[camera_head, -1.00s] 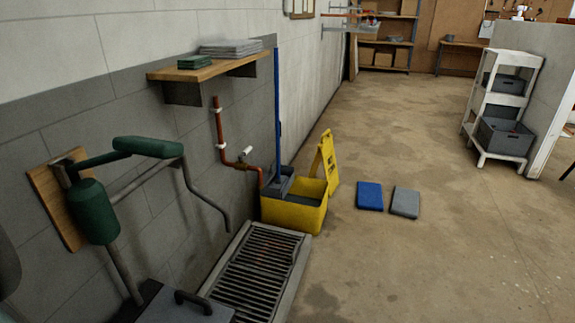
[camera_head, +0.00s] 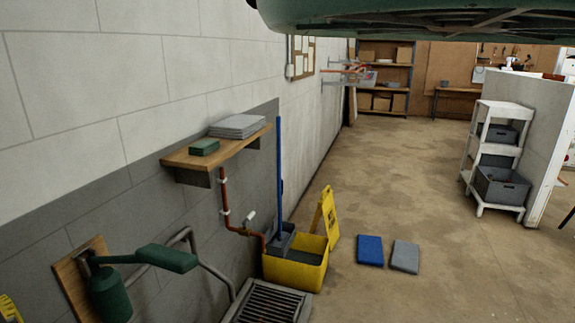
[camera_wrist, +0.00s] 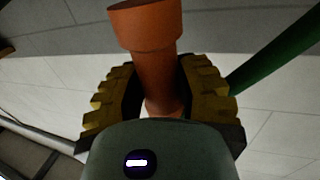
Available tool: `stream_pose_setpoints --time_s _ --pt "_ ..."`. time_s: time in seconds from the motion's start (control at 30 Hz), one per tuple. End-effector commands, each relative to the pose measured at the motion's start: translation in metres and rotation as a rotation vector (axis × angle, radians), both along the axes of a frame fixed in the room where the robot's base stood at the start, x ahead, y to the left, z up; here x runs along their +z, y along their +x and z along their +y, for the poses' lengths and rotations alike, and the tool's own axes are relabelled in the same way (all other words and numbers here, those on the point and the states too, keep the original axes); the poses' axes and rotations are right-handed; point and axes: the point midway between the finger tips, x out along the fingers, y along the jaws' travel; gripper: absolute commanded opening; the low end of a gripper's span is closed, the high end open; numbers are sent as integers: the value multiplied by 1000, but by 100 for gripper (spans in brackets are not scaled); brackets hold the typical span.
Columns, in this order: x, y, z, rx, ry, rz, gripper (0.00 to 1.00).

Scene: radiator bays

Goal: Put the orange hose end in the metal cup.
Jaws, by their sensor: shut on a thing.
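The orange hose end (camera_wrist: 146,28) stands out between the jaws in the wrist view, its wider collar towards the top edge. My gripper (camera_wrist: 160,85), with its ridged yellow and black fingers, is shut on it, one finger on each side. A small yellow and dark piece at the lower left edge of the head view looks like part of my gripper. No metal cup can be made out in either view.
A green wall fixture (camera_head: 112,295) with a jutting arm and grey pipe is at left. Ahead are a shelf (camera_head: 190,157), yellow mop bucket (camera_head: 295,272), floor grate (camera_head: 268,304) and yellow sign (camera_head: 325,222). Floor right of the blue pad (camera_head: 370,250) and grey pad (camera_head: 405,256) is clear.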

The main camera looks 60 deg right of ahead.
Motion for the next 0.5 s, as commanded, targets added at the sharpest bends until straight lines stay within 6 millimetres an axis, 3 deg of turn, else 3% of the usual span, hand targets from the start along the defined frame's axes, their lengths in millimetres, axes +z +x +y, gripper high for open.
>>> stream_pose_setpoints --time_s 0.03,0.5 --pt "20 -2 0 0 1 -2 0" --pt "130 -24 0 3 1 -5 0"
